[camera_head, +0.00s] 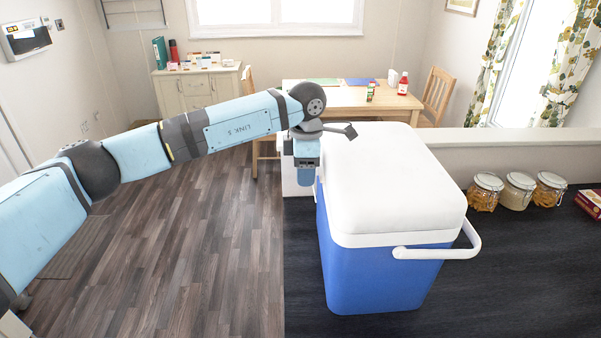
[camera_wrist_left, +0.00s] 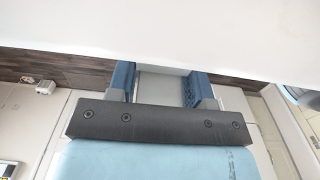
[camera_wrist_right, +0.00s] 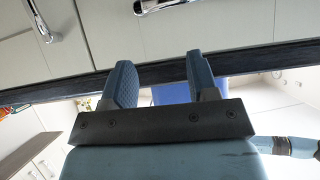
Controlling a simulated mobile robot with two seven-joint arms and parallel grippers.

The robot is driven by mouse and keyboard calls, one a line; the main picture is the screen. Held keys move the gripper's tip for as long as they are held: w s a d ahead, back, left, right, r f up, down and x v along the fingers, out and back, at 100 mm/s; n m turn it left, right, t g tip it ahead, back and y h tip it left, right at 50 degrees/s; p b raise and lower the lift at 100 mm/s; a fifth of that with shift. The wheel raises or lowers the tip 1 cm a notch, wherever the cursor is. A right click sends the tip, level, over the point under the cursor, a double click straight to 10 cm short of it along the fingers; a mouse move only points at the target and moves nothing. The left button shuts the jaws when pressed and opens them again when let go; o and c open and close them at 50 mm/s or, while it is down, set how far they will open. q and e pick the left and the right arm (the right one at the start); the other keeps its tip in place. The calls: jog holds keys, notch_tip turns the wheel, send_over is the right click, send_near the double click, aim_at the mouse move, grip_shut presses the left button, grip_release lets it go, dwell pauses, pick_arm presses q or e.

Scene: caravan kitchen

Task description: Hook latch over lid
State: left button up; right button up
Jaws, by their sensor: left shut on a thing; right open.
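The cool box has a blue body (camera_head: 385,275) and a white lid (camera_head: 385,170), which lies closed on top. It stands on the dark worktop. My left gripper (camera_head: 306,180) is against the box's left side, near the far end. In the left wrist view its blue fingers (camera_wrist_left: 165,78) are shut on a pale piece, probably the latch; its shape and whether it is over the lid's edge cannot be told. The white lid fills the top of that view. My right gripper (camera_wrist_right: 160,80) is open and empty, low in front of the cupboards, with the blue box beyond.
A white carry handle (camera_head: 440,253) sticks out at the box's near right. Several jars (camera_head: 518,190) stand to the right on the worktop (camera_head: 520,270). Chrome cupboard handles (camera_wrist_right: 158,5) are close to my right gripper. The wooden table (camera_head: 345,95) is behind.

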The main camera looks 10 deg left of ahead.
pick_arm(q)
jog(key=shift+d, duration=0.15)
dwell(0.4)
jog(key=o, duration=1.2)
jog(key=shift+c, duration=0.2)
jog(key=shift+r, duration=0.1)
jog(key=shift+w+r, duration=0.1)
jog(key=shift+r, duration=0.15)
notch_tip(320, 180, up, 13)
jog(key=b, duration=0.2)
jog(key=shift+d+b, duration=0.4)
jog(key=shift+d, duration=0.05)
